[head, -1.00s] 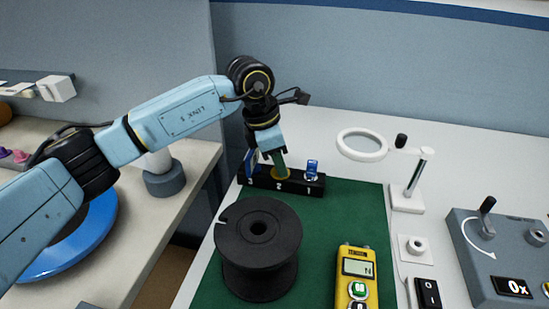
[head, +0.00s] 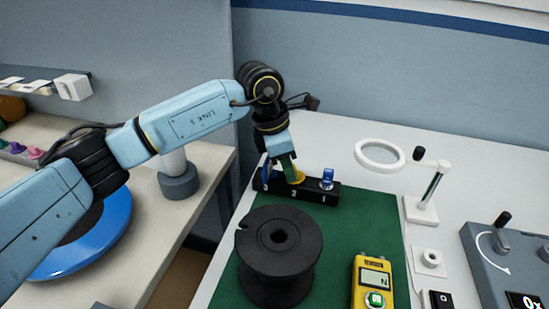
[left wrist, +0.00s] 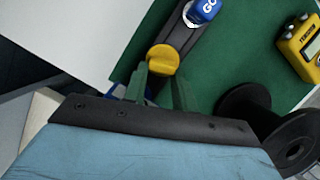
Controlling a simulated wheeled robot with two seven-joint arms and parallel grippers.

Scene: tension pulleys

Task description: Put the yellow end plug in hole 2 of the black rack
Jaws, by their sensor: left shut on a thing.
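The yellow end plug (head: 298,179) is at the middle of the black rack (head: 313,194), over the hole marked 2. I cannot tell how deep it sits. My left gripper (head: 288,168) points down from above and is shut on the plug. The left wrist view shows the round yellow plug (left wrist: 163,59) at the tips of the green fingers (left wrist: 158,80), with the rack (left wrist: 180,36) behind it. A blue plug (head: 327,178) stands at hole 1, and another blue piece (head: 266,173) at the hole 3 end, partly hidden. My right gripper is not in view.
A black spool (head: 278,258) stands on the green mat (head: 365,215) in front of the rack. A yellow meter (head: 372,283) lies to its right. A magnifier on a stand (head: 381,155) is to the right of the rack. Bare mat lies between rack and meter.

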